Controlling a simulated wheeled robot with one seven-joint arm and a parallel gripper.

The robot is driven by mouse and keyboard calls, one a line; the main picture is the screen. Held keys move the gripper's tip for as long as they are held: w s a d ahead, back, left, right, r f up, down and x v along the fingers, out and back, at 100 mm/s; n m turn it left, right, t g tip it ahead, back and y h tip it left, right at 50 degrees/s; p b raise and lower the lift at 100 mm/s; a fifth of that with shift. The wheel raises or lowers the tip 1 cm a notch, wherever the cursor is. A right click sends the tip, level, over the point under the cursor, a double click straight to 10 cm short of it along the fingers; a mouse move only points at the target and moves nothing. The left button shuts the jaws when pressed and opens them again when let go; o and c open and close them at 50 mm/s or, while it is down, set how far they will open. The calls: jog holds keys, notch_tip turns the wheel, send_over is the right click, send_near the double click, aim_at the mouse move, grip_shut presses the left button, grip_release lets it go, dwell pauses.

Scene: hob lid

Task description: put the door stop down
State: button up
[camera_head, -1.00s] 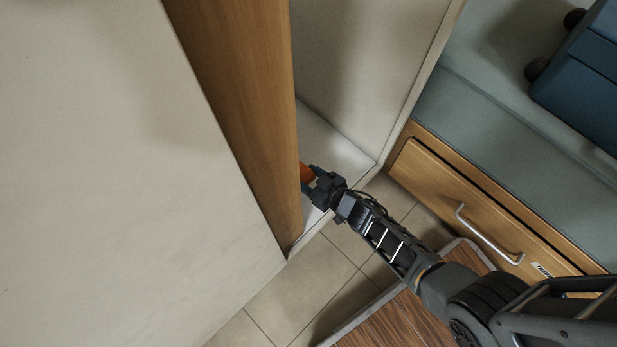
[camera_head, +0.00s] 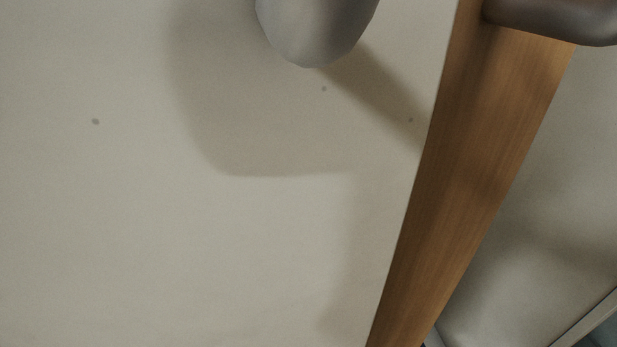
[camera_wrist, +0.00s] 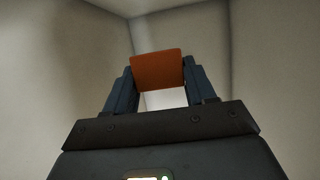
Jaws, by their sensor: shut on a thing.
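The door stop (camera_wrist: 158,70) is an orange block in the wrist view. My gripper (camera_wrist: 160,78) is shut on it, with one dark finger on each side. Pale surfaces of a cabinet interior lie beyond it, and I cannot tell whether the block touches any of them. Neither my gripper nor the door stop shows in the head view.
In the head view a wooden door edge (camera_head: 480,150) slants down the right side. A pale panel (camera_head: 250,240) fills the left. A grey rounded thing (camera_head: 315,25) juts in at the top, and a dark rounded handle-like thing (camera_head: 560,15) at the top right.

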jog(key=shift+m+h, duration=0.7)
jog(key=shift+h, duration=0.1)
jog(key=shift+w+d+r, duration=0.2)
jog(key=shift+w+r, duration=0.4)
jog(key=shift+r, duration=0.4)
jog(key=shift+w+d+r, duration=0.25)
jog(key=shift+w+r, duration=0.35)
jog(key=shift+r, duration=0.45)
jog(key=shift+w+d+r, duration=0.2)
jog(key=shift+w+r, duration=0.4)
jog(key=shift+r, duration=0.4)
jog(key=shift+w+r, duration=0.2)
jog(key=shift+r, duration=0.25)
jog(key=shift+w+r, duration=0.2)
jog(key=shift+r, duration=0.25)
jog(key=w+a+r, duration=0.2)
jog(key=a+r, duration=0.2)
jog(key=r, duration=0.5)
jog(key=s+r+p, duration=0.4)
jog(key=r+p, duration=0.8)
jog(key=p, duration=0.1)
jog(key=s+r+p, duration=0.5)
jog(key=r+p, duration=0.6)
jog(key=p, duration=0.3)
jog(key=shift+s+d+r, duration=0.15)
jog(key=shift+d+r, duration=0.15)
jog(key=shift+r, duration=0.05)
